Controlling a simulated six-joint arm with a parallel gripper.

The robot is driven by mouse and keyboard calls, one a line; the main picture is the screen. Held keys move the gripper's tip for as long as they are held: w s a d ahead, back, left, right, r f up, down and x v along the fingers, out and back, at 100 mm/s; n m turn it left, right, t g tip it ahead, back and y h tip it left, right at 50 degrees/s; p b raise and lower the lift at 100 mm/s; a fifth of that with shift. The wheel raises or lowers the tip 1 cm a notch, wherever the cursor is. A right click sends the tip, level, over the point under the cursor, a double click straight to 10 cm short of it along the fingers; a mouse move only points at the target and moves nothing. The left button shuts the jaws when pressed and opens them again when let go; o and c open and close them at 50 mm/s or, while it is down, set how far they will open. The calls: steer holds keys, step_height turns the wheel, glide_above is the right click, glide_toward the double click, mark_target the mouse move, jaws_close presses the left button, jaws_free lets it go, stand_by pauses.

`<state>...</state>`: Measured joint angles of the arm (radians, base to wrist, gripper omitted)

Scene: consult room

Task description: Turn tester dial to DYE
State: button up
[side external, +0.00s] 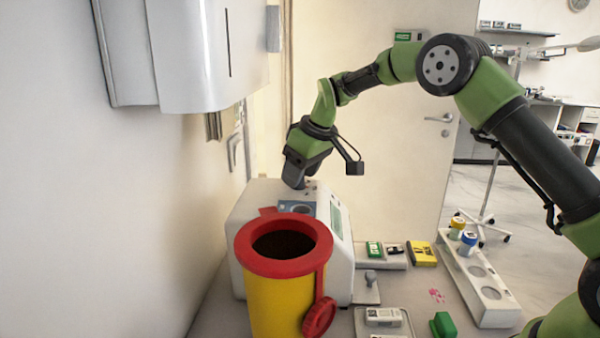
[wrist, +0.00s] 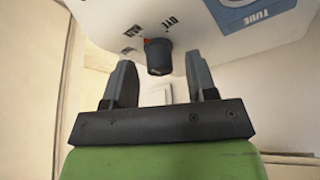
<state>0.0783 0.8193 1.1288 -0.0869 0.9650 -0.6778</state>
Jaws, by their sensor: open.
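The tester (side external: 341,268) is a white, rounded machine standing behind the yellow bin in the side view. In the wrist view its white face (wrist: 206,46) carries the printed word DYE, a second word to its left that is hard to read, and a blue TUBE label. The dial (wrist: 159,58) is a short dark knob with a small red mark near its base, beside the printed words. My gripper (wrist: 160,66) is open, with one finger on each side of the dial and visible gaps between. In the side view my gripper (side external: 297,178) points down at the tester's top and hides the dial.
A yellow bin with a red rim (side external: 263,310) stands in front of the tester. A white dispenser (side external: 195,60) hangs on the left wall. A white rack (side external: 479,279) with bottles, a green block (side external: 443,325) and small boxes lie to the right.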

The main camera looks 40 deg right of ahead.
steer(key=shift+w+f, duration=0.1)
steer(key=shift+f, duration=0.15)
steer(key=c, duration=0.9)
steer(key=m+h, duration=0.1)
steer(key=m, duration=0.2)
steer(key=m+h, duration=0.1)
steer(key=m, duration=0.1)
steer(key=shift+a+m, duration=0.2)
steer(key=shift+m, duration=0.2)
steer(key=m+h, duration=0.1)
steer(key=m, duration=0.2)
steer(key=m+g+h, duration=0.1)
steer(key=m, duration=0.1)
steer(key=shift+m, duration=0.4)
steer(key=shift+h, duration=0.3)
